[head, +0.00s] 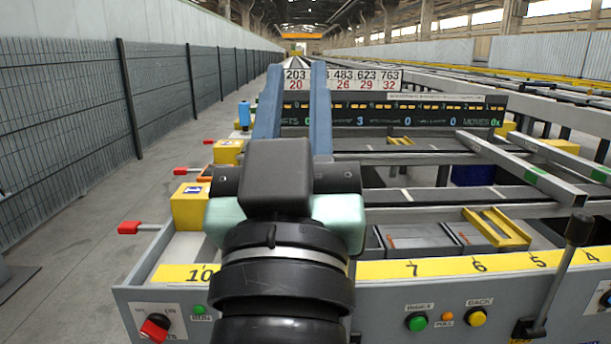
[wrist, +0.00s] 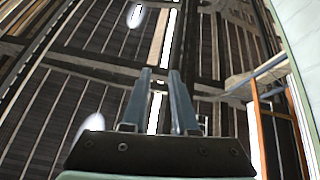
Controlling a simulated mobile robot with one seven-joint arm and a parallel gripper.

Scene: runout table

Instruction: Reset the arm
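My gripper (head: 297,70) stands raised in front of me over the left part of the runout table (head: 389,307), in the head view. Its two long blue-grey fingers point up and away with a clear gap between them, and nothing is held. The wrist view also shows the gripper (wrist: 159,76) open and empty, against the hall roof with its beams and bright skylights. My dark arm covers part of the table's numbered yellow strip and part of the number signs behind.
A wire fence (head: 70,130) runs along the left. Red-tipped levers and yellow blocks (head: 190,206) line the table's left edge. A black-knobbed lever (head: 553,275) rises at the front right. Grey beams (head: 528,168) cross the right side. A yellow frame (head: 497,229) lies near grey boxes.

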